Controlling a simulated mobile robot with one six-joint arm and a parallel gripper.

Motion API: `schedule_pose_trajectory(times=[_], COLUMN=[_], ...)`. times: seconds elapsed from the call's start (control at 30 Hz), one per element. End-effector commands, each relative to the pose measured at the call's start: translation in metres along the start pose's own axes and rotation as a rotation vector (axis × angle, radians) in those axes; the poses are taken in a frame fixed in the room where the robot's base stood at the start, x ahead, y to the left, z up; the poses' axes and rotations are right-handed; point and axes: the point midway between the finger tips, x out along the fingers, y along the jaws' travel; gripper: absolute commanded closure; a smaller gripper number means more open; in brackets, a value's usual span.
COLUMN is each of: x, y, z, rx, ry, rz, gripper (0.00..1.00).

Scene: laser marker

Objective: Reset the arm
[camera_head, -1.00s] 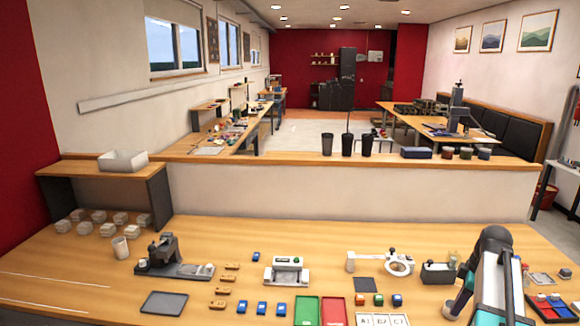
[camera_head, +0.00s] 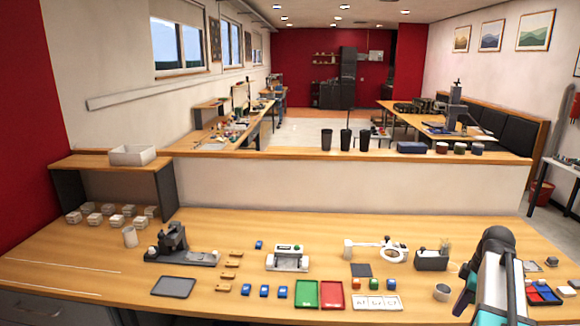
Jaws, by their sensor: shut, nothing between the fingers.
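My arm, dark at its bend with a light grey and teal link, rises at the right front and covers part of the bench's right end. My gripper does not show in this view, so its fingers cannot be seen. The wooden bench (camera_head: 215,305) spreads in front of me. The laser marker cannot be told apart with certainty among the devices. A dark grey machine (camera_head: 172,240) on a long base stands left of the middle, and a light grey device (camera_head: 288,258) stands near the middle.
Green (camera_head: 306,294) and red (camera_head: 332,294) trays lie near the front edge. White boxes sit at the left. The bench's left front is mostly clear.

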Motion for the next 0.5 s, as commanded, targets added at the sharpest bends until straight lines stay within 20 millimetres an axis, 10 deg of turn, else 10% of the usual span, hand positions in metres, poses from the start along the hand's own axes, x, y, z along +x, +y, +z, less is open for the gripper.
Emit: schedule_pose_trajectory(times=[0.5], x=[0.063], y=[-0.020], z=[-0.045], rx=[-0.073], ry=[-0.005], rz=[-0.077], gripper=[1.00])
